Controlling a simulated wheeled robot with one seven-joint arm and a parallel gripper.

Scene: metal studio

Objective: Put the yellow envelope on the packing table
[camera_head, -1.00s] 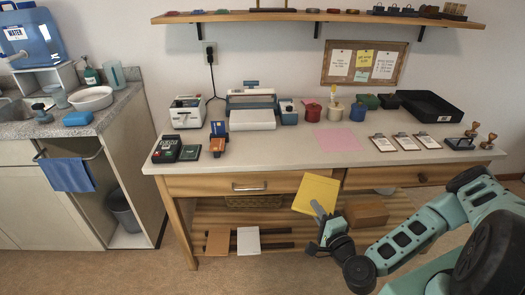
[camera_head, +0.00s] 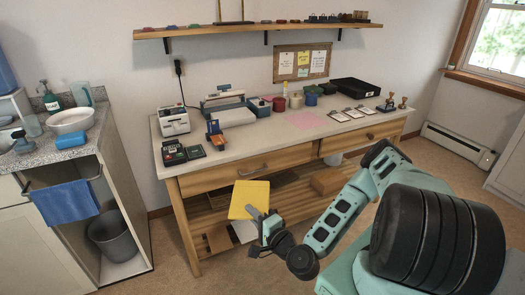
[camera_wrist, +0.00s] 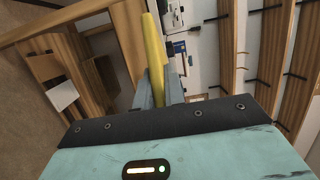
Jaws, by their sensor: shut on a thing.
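The yellow envelope (camera_head: 249,199) is held upright and slightly tilted in front of the packing table. My gripper (camera_head: 259,214) is shut on its lower edge. In the wrist view the envelope (camera_wrist: 154,55) shows edge-on between the fingers of my gripper (camera_wrist: 158,88). The packing table (camera_head: 240,152) has a pale top and wooden drawers. The envelope hangs in front of the drawers and lower shelf, below the level of the tabletop in the picture, apart from the top.
On the tabletop stand a card terminal (camera_head: 174,152), a label printer (camera_head: 173,120), a pink sheet (camera_head: 306,120), clipboards (camera_head: 340,116) and a black tray (camera_head: 355,88). The front middle of the top is clear. A sink counter (camera_head: 90,131) stands at the left.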

